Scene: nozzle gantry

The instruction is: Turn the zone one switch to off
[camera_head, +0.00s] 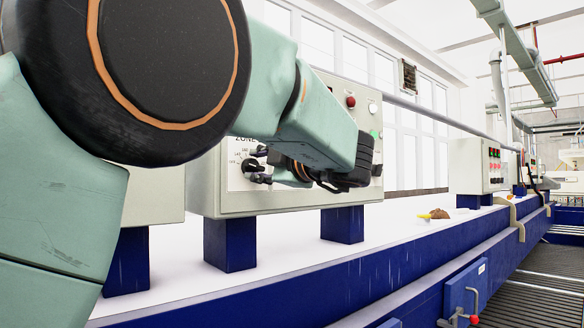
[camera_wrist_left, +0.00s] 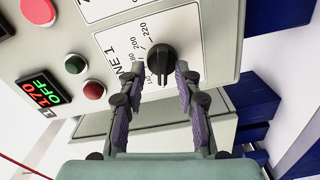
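The zone one switch is a black rotary knob (camera_wrist_left: 161,60) on a white plate marked "ZONE 1" with a temperature scale (camera_wrist_left: 135,45), seen in the left wrist view. My left gripper (camera_wrist_left: 158,80) is open, its two purple-padded fingers apart, with the knob between and just beyond their tips. I see no clear grip on it. In the head view my left arm reaches across the grey control box (camera_head: 285,201), and the left gripper (camera_head: 272,172) is at its face, partly hiding the dial. My right gripper is not in view.
The box carries a display (camera_wrist_left: 43,93) reading "OFF" in green and "170" in red, a red button (camera_wrist_left: 38,11), and small green (camera_wrist_left: 75,64) and red (camera_wrist_left: 94,89) lamps or buttons. The box stands on blue legs (camera_head: 230,244) above a white ledge. Another box (camera_head: 478,166) stands farther right.

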